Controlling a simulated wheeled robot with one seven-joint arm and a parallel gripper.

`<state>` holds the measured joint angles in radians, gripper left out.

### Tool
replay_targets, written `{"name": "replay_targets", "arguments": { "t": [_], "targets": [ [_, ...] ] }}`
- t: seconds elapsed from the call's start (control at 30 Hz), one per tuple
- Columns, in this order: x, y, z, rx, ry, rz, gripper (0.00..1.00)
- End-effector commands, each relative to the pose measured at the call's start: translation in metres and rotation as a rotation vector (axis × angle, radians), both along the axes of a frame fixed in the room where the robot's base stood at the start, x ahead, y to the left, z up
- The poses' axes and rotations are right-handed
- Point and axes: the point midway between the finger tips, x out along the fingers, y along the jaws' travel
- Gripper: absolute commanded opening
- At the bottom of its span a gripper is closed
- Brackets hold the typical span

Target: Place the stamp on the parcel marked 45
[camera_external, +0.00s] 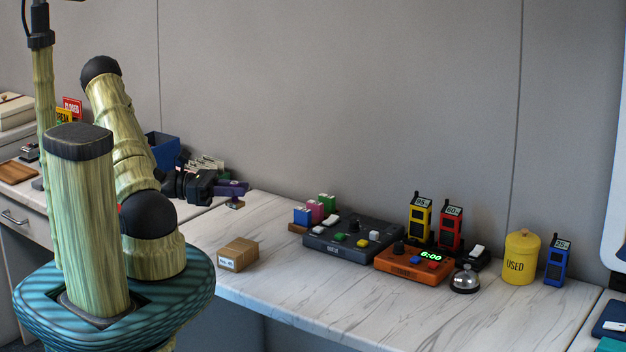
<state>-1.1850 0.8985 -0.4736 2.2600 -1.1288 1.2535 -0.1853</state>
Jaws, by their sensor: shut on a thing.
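The parcel is a small brown box (240,252) at the front left of the marble-topped counter. The white label on its front face is too small to read surely, but looks like "No. 45". My gripper (234,190), with purple finger parts, is behind the parcel and above the counter. The stamp is apart from the parcel. Its upper part is hidden by the fingers.
A dark control panel (322,246) and an orange clock unit (392,267) stand right of the parcel. A blue bin (163,148) stands behind my arm. The counter around the parcel is clear.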

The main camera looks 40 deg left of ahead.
Motion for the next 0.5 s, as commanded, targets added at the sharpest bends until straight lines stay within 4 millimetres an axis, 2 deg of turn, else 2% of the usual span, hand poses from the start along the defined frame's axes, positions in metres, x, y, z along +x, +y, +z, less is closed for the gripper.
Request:
{"name": "replay_targets", "arguments": {
  "t": [0.3, 0.5],
  "targets": [
    [0.000, 0.000, -0.003, -0.001, 0.000, 0.000, 0.00],
    [0.001, 0.000, -0.033, -0.004, 0.002, 0.000, 0.00]
  ]
}}
